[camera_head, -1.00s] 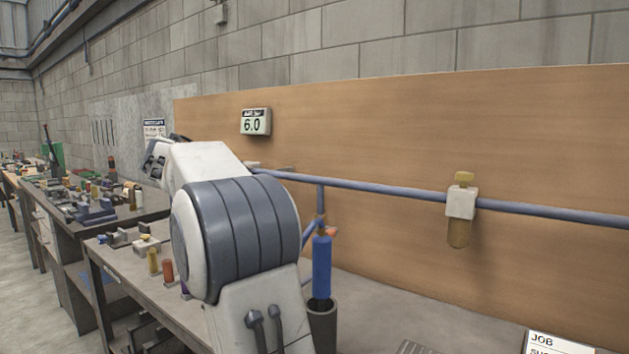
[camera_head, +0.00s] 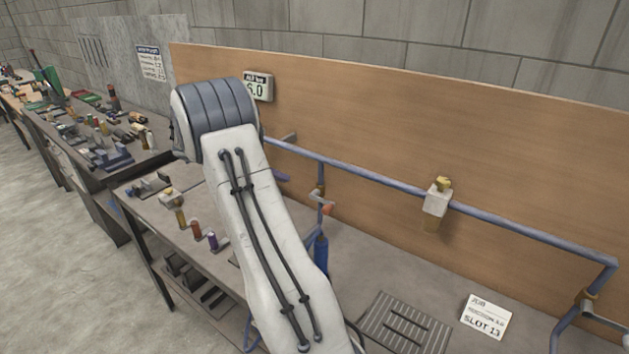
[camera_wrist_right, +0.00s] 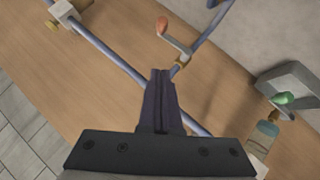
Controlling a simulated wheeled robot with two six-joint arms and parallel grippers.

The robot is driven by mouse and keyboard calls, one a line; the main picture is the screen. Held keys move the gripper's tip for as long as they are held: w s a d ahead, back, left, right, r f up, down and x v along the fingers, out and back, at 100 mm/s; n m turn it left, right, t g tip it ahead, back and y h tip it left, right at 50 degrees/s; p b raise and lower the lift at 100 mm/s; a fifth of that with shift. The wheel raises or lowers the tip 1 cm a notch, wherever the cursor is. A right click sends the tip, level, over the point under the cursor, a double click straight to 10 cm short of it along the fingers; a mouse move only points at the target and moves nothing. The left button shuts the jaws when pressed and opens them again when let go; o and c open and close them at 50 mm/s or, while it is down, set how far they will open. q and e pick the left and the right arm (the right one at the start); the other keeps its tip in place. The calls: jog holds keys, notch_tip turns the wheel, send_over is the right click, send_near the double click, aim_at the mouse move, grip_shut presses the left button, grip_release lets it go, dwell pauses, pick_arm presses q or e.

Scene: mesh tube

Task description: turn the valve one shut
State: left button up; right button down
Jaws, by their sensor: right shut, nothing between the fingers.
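A valve with a crank lever and orange-red knob (camera_head: 327,209) sits on a blue vertical pipe, just right of my right arm in the head view. In the wrist view, the same orange knob (camera_wrist_right: 162,26) and its grey lever (camera_wrist_right: 178,46) lie just beyond my fingertips. My right gripper (camera_wrist_right: 160,74) is shut and empty, its dark fingers together and apart from the lever. In the head view my right arm hides most of that gripper. Another brass valve (camera_head: 590,295) is at the far right. No label showing which is valve one is readable. My left gripper is not in view.
A long blue pipe (camera_head: 350,172) runs along the wooden board (camera_head: 480,130), with a white block fitting (camera_head: 437,200) on it. A blue bottle (camera_head: 321,257), a slotted grate (camera_head: 402,322) and a job card (camera_head: 486,316) are on the bench. A green knob (camera_wrist_right: 282,99) shows in the wrist view.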

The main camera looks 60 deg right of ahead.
jog(key=p, duration=0.6)
send_near(327, 204)
jog(key=x, duration=0.5)
jog(key=shift+d+r, duration=0.2)
jog(key=shift+d, duration=0.15)
jog(key=shift+s+f, duration=0.15)
jog(key=shift+f, duration=0.3)
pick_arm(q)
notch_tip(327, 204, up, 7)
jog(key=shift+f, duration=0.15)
